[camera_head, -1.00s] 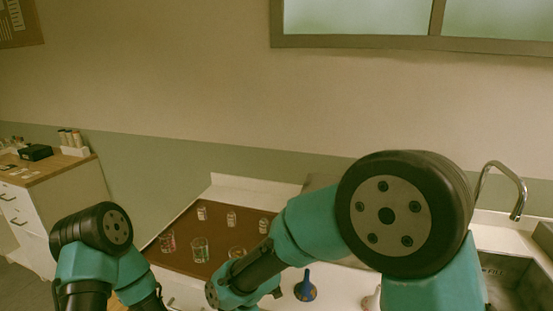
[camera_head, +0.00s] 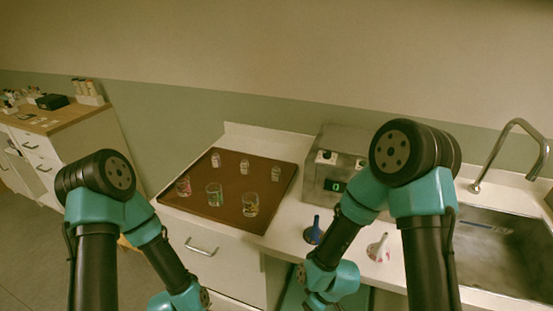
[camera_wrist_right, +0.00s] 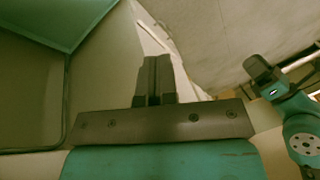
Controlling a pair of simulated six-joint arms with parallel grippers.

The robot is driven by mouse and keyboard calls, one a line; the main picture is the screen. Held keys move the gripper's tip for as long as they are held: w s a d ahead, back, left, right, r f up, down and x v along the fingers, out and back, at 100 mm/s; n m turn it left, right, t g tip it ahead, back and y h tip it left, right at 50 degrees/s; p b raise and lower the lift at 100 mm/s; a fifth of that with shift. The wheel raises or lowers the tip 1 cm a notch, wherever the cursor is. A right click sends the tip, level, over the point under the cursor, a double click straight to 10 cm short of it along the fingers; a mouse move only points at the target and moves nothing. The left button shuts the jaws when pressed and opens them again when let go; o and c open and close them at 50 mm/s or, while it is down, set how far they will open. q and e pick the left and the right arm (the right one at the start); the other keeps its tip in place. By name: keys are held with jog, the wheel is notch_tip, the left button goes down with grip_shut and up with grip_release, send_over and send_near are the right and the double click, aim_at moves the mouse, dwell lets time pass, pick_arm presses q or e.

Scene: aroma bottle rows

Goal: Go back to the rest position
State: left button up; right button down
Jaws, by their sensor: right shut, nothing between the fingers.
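My right gripper (camera_wrist_right: 153,72) is shut and empty in the right wrist view, its two dark fingers together. In the head view my right arm bends down in front of the counter, clear of the tray; its fingers cannot be made out there. My left arm hangs down at the lower left, and its gripper is out of that frame. What looks like my left gripper (camera_wrist_right: 265,72) shows at the right of the right wrist view, too small to tell its jaws.
A brown tray (camera_head: 225,170) on the white counter holds a back row of small bottles (camera_head: 244,166) and a front row of glasses (camera_head: 214,194).

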jog(key=s+d+f+m, duration=0.1)
jog(key=d+f+m, duration=0.2)
jog(key=d+m, duration=0.2)
jog(key=s+d+f+m+t, duration=0.1)
jog(key=s+d+f+m, duration=0.1)
jog(key=d+f+m, duration=0.2)
jog(key=d+m, duration=0.1)
jog(key=d, duration=0.1)
jog(key=shift+d+m, duration=0.35)
jog(key=shift+m, duration=0.05)
jog(key=shift+f, duration=0.1)
dwell(0.5)
